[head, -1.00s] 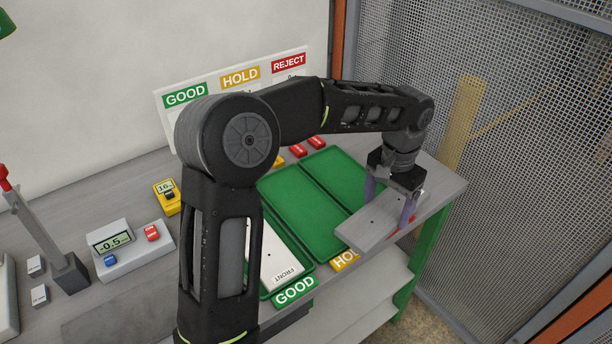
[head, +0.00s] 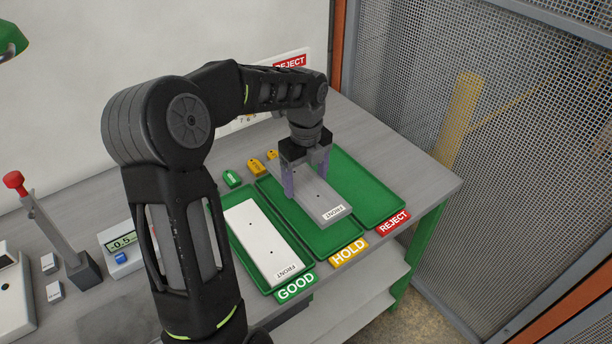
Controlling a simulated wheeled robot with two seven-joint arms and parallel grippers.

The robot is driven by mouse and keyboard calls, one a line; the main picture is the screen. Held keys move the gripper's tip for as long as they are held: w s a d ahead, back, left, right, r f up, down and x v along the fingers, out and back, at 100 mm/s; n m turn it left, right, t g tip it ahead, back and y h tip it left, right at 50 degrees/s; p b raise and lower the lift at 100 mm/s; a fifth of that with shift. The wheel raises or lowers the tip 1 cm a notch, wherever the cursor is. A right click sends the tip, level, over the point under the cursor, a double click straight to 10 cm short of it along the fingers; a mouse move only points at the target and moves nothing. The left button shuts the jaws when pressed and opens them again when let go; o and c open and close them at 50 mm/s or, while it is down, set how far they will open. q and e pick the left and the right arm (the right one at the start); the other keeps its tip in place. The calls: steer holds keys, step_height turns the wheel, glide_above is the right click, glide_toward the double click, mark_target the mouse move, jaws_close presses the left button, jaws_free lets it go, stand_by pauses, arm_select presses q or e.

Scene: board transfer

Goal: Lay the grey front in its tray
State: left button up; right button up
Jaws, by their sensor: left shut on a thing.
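The grey front (head: 322,203) is a flat panel with a small FRONT label at its near end. My left gripper (head: 305,185) is shut on it, with a purple-grey finger at each side. The front is over the middle green tray, labelled HOLD (head: 330,240), and lies roughly along it. I cannot tell whether it touches the tray floor. The gripper hides its far end. The GOOD tray (head: 275,290) at the left holds a white front (head: 262,240). The REJECT tray (head: 370,195) at the right is empty. My right gripper is not in view.
A green tag (head: 232,179) and yellow tags (head: 257,166) lie behind the trays. A gauge with a display (head: 122,243) and a red-knobbed lever (head: 14,180) stand at the left. A mesh fence (head: 520,150) stands beyond the table's right edge.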

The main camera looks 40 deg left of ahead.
mark_target(306, 196)
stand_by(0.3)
arm_select(q)
step_height(306, 196, down, 6)
steer(key=b, duration=0.5)
steer(key=shift+r, duration=0.1)
steer(key=shift+f, duration=0.2)
steer(key=shift+f+b, duration=0.35)
stand_by(0.4)
steer(key=o, duration=1.7)
steer(key=shift+r+b, duration=0.3)
steer(key=shift+r, duration=3.65)
